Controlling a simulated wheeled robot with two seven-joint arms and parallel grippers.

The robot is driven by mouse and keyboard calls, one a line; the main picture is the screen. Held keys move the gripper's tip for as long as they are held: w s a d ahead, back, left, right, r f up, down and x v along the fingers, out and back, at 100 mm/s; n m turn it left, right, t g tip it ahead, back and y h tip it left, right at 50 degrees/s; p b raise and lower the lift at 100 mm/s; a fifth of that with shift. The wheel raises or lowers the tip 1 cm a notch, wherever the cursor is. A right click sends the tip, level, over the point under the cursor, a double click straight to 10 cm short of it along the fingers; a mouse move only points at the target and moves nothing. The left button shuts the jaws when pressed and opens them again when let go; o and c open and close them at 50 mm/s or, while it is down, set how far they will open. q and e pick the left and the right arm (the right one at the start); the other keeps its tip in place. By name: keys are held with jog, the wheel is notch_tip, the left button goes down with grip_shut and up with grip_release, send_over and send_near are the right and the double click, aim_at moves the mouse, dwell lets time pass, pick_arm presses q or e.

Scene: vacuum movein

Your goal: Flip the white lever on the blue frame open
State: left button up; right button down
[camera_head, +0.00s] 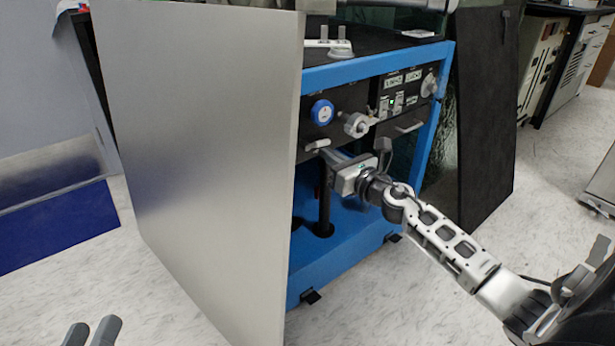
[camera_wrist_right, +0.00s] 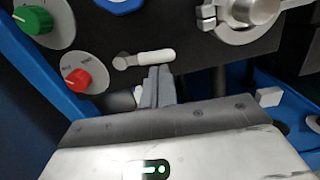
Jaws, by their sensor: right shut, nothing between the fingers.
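The white lever (camera_head: 317,145) is on the dark front panel of the blue frame (camera_head: 375,63). In the right wrist view the lever (camera_wrist_right: 155,57) lies nearly level, its grey pivot at the left end and its white handle pointing right. My right gripper (camera_head: 328,153) is shut and empty, its fingertips (camera_wrist_right: 160,70) just below the lever's handle. I cannot tell whether they touch it. My left gripper (camera_head: 92,332) shows only its two fingertips at the bottom left, far from the lever; its opening is unclear.
A large grey panel (camera_head: 200,150) stands left of the lever and hides the frame's left side. A blue round gauge (camera_head: 322,112) and a metal valve (camera_head: 358,124) sit above the lever. Green (camera_wrist_right: 38,20) and red (camera_wrist_right: 77,78) knobs are left of it. A black panel (camera_head: 485,110) stands at right.

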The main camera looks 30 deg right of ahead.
pick_arm(q)
jog(key=shift+w+r, duration=0.1)
jog(key=shift+r, duration=0.05)
pick_arm(e)
jog(key=shift+d+r+n, duration=0.15)
jog(key=shift+r+n, duration=0.1)
jog(key=shift+n, duration=0.25)
pick_arm(q)
jog(key=shift+w+r+m+t, duration=0.15)
jog(key=shift+r+m+t, duration=0.05)
jog(key=shift+m+t, duration=0.1)
jog(key=shift+a+f, duration=0.1)
jog(key=shift+f, duration=0.05)
